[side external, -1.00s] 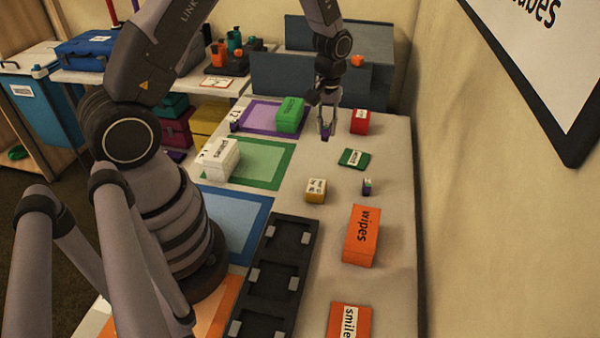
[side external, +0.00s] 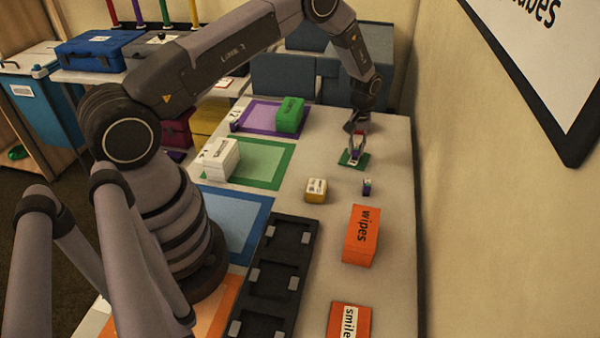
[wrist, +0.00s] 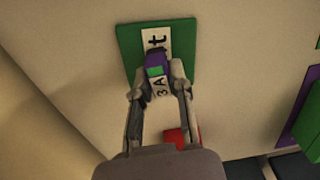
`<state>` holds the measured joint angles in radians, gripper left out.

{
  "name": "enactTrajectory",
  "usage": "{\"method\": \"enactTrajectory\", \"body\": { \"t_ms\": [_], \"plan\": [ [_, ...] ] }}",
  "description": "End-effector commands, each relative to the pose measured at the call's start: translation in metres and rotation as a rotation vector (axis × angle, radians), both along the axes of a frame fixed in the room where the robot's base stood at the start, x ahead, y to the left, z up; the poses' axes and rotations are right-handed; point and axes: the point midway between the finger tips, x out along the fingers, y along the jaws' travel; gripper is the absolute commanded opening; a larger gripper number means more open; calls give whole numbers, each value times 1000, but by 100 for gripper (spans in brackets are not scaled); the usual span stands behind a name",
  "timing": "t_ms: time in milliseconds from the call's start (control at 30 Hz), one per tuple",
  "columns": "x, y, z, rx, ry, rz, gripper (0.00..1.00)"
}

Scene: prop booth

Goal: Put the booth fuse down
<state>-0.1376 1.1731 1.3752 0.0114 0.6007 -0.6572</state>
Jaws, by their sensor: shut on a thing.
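My gripper (wrist: 158,85) is shut on the booth fuse (wrist: 156,62), a small purple block with a green patch and a white "3A" label. In the wrist view the fuse is over the flat green block (wrist: 128,45) and hides part of its white label. In the side view my gripper (side external: 357,150) is low over that green block (side external: 344,161). The fuse is hard to make out there, and I cannot tell whether it touches the block.
A red box (wrist: 176,136) is close behind my gripper. A small purple-and-white piece (side external: 367,187), a yellow box (side external: 316,190) and an orange wipes box (side external: 361,236) stand nearer the camera. A black tray (side external: 251,300) lies at the front. Bare table surrounds the green block.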

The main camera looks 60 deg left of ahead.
Motion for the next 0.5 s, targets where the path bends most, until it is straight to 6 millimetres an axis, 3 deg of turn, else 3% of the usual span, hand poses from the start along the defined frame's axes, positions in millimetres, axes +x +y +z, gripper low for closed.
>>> {"method": "enactTrajectory", "body": {
  "t_ms": [367, 400, 500],
  "plan": [
    [0, 0, -5, 1, -2, 0, 0],
    [1, 0, -4, 1, -2, 0, 23],
    [0, 0, -4, 1, -2, 0, 36]
  ]
}}
